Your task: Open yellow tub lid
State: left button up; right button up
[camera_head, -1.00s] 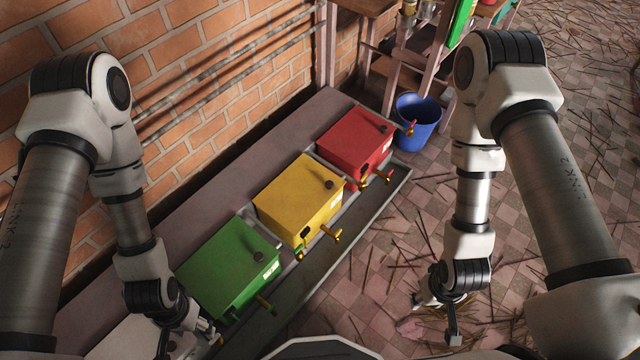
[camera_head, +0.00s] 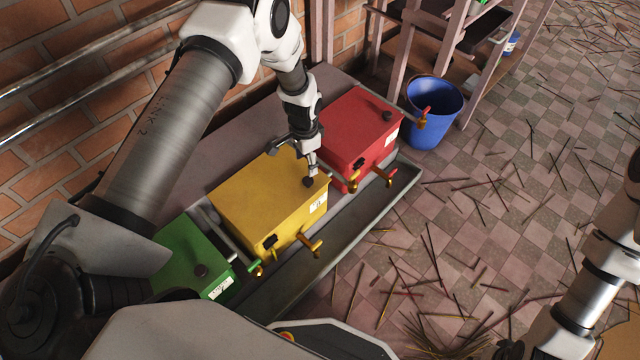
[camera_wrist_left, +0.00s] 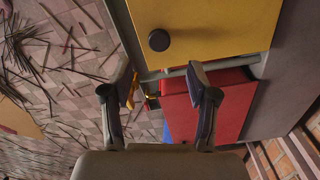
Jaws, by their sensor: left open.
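The yellow tub (camera_head: 245,222) stands between the green and red tubs, its yellow lid (camera_head: 262,190) closed. A dark round knob (camera_head: 308,182) sits on the lid near its right front corner; it also shows in the left wrist view (camera_wrist_left: 159,40). My left gripper (camera_head: 312,168) is over the right edge of the yellow lid, close to the knob. In the left wrist view my left gripper (camera_wrist_left: 158,80) has its fingers spread with nothing between them, and the knob lies beyond the fingertips. My right arm shows at the lower right, but its fingers are not visible.
The red tub (camera_head: 350,122) is right of the yellow one and the green tub (camera_head: 190,262) left of it. Brass taps (camera_head: 312,246) stick out over the grey trough (camera_head: 345,228). A blue bucket (camera_head: 432,112) stands behind. Sticks litter the floor.

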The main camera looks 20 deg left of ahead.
aim_at(308, 180)
pick_arm(q)
notch_tip(308, 180, down, 8)
jog(key=shift+d+r+b, duration=0.1)
jog(key=shift+r+b, duration=0.05)
jog(key=shift+b, duration=0.85)
grip_shut()
